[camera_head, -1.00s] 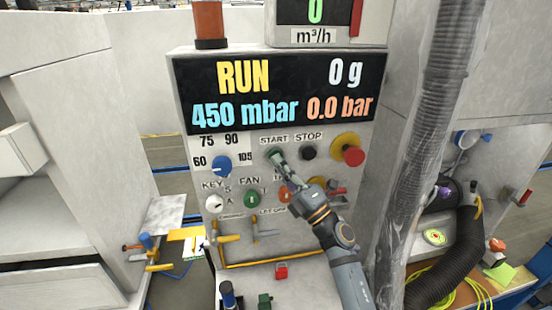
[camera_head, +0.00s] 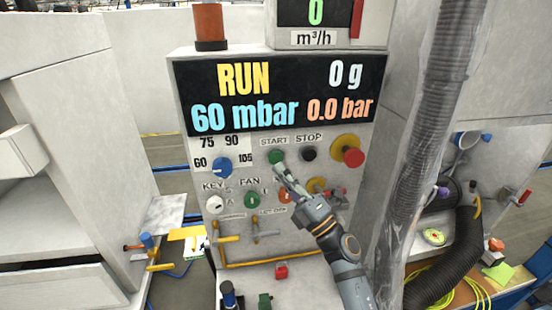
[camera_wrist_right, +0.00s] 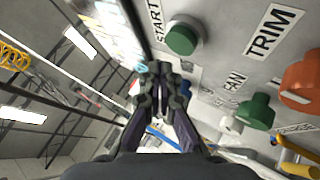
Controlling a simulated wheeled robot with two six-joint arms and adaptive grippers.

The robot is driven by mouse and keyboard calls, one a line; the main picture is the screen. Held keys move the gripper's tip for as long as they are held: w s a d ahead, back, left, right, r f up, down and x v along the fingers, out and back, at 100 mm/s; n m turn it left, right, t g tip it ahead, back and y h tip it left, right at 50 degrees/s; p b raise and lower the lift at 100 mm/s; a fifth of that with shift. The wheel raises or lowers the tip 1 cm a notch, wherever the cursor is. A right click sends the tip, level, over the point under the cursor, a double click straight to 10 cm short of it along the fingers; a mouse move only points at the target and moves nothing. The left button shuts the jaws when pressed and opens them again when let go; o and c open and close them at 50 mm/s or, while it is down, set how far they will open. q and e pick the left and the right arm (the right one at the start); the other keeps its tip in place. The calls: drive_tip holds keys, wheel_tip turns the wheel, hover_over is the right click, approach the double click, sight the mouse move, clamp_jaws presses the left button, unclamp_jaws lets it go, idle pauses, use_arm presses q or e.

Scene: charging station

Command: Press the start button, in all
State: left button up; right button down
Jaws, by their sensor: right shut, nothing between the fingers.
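The green start button (camera_head: 276,156) sits under the START label on the panel (camera_head: 240,150). In the right wrist view the button (camera_wrist_right: 182,39) is above and to the right of the fingertips, with a gap between. My right gripper (camera_head: 279,168) is shut and empty, its tips just below the button in the head view. The display (camera_head: 280,95) reads RUN, 0 g, 60 mbar and 0.0 bar. My left gripper is not in view.
A black stop button (camera_head: 309,153) and a red mushroom button (camera_head: 354,157) on yellow are to the right. A blue knob (camera_head: 222,167), a green fan knob (camera_head: 251,200) and yellow-handled valves (camera_head: 226,239) are close by. A thick grey hose (camera_head: 432,120) hangs at right.

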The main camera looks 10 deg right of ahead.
drive_tip(key=s, duration=0.3)
drive_tip(key=shift+s+r, duration=0.1)
drive_tip(key=shift+s, duration=0.25)
idle(0.3)
